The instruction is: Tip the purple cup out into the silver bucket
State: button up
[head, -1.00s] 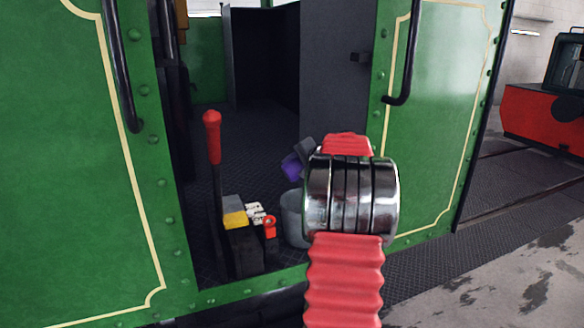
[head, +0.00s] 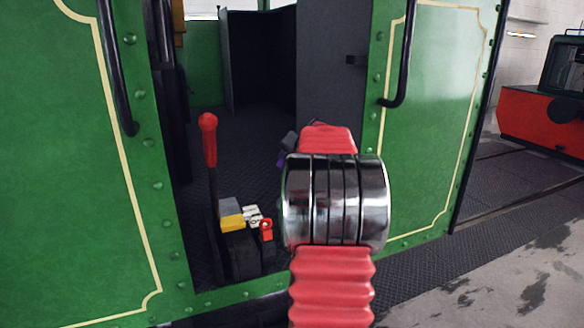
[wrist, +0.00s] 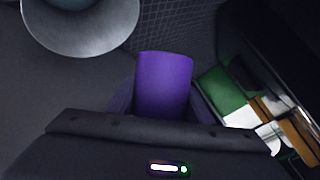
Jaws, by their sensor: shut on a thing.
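My gripper (wrist: 163,108) is shut on the purple cup (wrist: 163,80), with a dark finger on each side of it in the wrist view. The cup shows side-on there; I cannot see into it or tell what it holds. The silver bucket (wrist: 82,45) is at the upper left of the wrist view, apart from the cup, partly cut off by the frame. In the head view only a sliver of the purple cup (head: 281,159) shows left of my red and chrome arm. The bucket is hidden behind my arm there.
A red-knobbed lever (head: 209,145) stands in the green tram's doorway. Beside its foot are a yellow and grey block (head: 232,217), white pieces (head: 252,216) and a red item (head: 266,229). Green door panels (head: 432,120) flank the opening. The dark cab floor (head: 240,140) behind looks clear.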

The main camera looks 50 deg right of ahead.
jog(key=shift+w+a+r+n+g+h, duration=0.15)
jog(key=shift+r+n+g+h, duration=0.15)
jog(key=shift+r+n+h, duration=0.4)
jog(key=shift+a+r+n+g+h, duration=0.1)
jog(key=shift+r+n+g+h, duration=0.3)
jog(key=shift+r, duration=0.5)
jog(key=shift+a+r+n+h, duration=0.15)
jog(key=shift+r+n+h, duration=0.15)
jog(key=shift+r+h, duration=0.2)
jog(key=shift+w+a+r+h, duration=0.1)
jog(key=shift+h, duration=0.2)
jog(key=shift+r+n, duration=0.25)
jog(key=shift+n, duration=0.15)
jog(key=shift+w+a+r+n+g+h, duration=0.1)
jog(key=shift+a+r+n+g+h, duration=0.05)
jog(key=shift+r+n+h, duration=0.2)
jog(key=shift+w+a+r+n+g+h, duration=0.15)
jog(key=shift+r+n+h, duration=0.1)
jog(key=shift+r+h, duration=0.2)
jog(key=shift+s+d+f+m+y, duration=0.15)
jog(key=shift+f+m+y, duration=0.2)
jog(key=shift+f, duration=0.05)
jog(key=shift+s+d+f+m+y, duration=0.1)
jog(key=shift+d+f+m+y, duration=0.05)
jog(key=shift+f+m+y, duration=0.25)
dwell(0.4)
jog(key=shift+s, duration=0.1)
